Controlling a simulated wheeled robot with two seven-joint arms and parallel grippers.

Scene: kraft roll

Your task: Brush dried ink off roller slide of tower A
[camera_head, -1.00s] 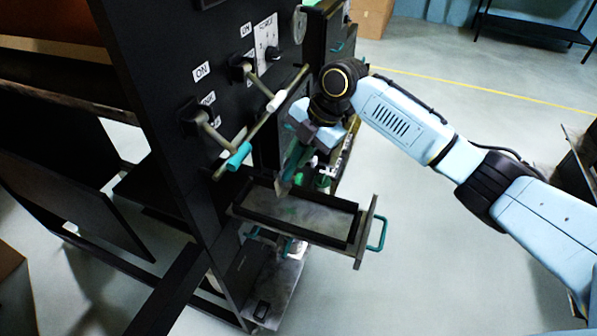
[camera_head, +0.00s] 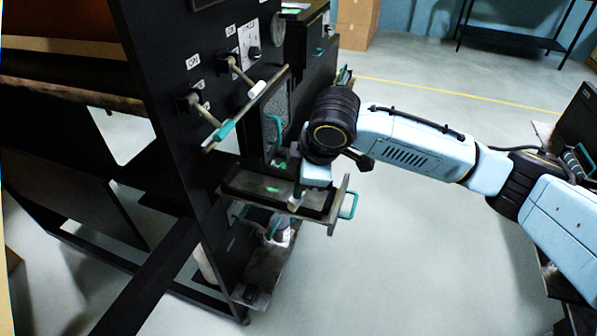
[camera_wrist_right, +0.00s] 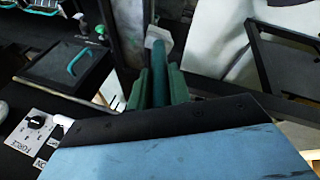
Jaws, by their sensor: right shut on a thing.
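The pulled-out slide tray (camera_head: 245,187) of the black machine tower (camera_head: 185,130) is in the middle of the head view. It is a dark shallow frame with a teal front handle (camera_head: 348,205). Bright green patches (camera_head: 272,189) show on its bed. My right gripper (camera_wrist_right: 158,78) is shut on a tool with a teal handle and a pale end, seemingly the brush (camera_wrist_right: 158,55), in the right wrist view. In the head view my right wrist hangs low over the tray, hiding part of it. I cannot tell whether the bristles touch the bed. My left gripper is out of view.
A lower shelf (camera_head: 262,275) lies beneath the tray. Open floor (camera_head: 420,270) lies to the right. Cardboard boxes (camera_head: 358,22) stand behind.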

